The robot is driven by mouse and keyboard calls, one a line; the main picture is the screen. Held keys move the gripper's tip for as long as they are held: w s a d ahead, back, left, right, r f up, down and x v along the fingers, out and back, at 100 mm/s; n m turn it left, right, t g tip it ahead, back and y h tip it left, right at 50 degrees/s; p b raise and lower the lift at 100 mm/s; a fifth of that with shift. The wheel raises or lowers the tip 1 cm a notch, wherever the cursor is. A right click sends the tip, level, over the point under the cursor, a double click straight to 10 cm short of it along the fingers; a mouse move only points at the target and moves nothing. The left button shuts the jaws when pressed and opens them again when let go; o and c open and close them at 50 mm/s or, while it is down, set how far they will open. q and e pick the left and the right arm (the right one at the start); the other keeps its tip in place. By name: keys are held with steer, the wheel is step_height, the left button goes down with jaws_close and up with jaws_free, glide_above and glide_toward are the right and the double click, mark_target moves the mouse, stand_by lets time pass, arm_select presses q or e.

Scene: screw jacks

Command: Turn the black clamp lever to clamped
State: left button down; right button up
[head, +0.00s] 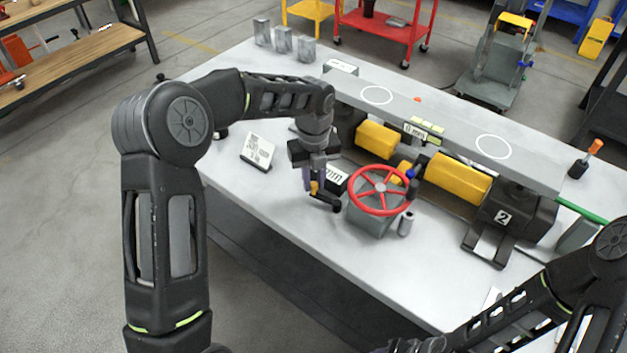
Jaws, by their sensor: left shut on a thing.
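My left gripper (314,188) points down at the left side of the screw jack bench rig, left of the red handwheel. It is shut on a black lever (326,202), which appears to be the clamp lever. The lever's dark end shows just below and right of the fingers; the gripper hides its upper part and pivot. The red handwheel (381,190) sits on a grey gearbox (368,219) and is apart from the gripper. My right arm comes in at the lower right, and its gripper is out of the picture.
A grey beam with two white circles (450,128) lies above yellow cylinders (458,177) and a black unit marked 2 (503,216). A small metal cylinder (405,223) stands right of the gearbox. A sign card (257,151) stands left. The table's front left is clear.

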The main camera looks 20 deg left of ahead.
arm_select(q)
steer(key=shift+w+d+m+p, duration=0.15)
steer(key=shift+w+m+p, duration=0.3)
steer(key=shift+m, duration=0.55)
steer(key=shift+w, duration=0.1)
steer(key=c, duration=1.3)
jaws_free()
steer(key=shift+o, duration=0.2)
step_height(320, 180, up, 8)
steer(key=b, duration=0.1)
steer(key=shift+f, duration=0.15)
